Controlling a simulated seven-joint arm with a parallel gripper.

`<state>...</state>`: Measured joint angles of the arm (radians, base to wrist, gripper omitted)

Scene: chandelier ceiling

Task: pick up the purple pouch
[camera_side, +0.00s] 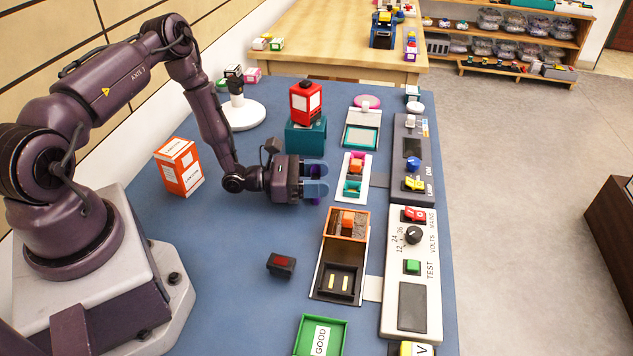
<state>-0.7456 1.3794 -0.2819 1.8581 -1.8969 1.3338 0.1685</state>
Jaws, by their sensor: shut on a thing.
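My gripper (315,180) points right, above the blue table mat, just left of the narrow white tray. Its blue-grey fingers are shut on a small bluish-purple thing, which I take to be the purple pouch (316,184). The fingers hide most of it, so its shape is unclear. I cannot tell how high it is held above the mat.
The white tray (345,198) holds magenta, orange and teal pieces. A teal block (306,138) bears a red box (305,103). An orange-white carton (178,166), a black-red block (281,265), an orange-black tray (322,281) and control panels (405,310) stand around. The mat's middle is clear.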

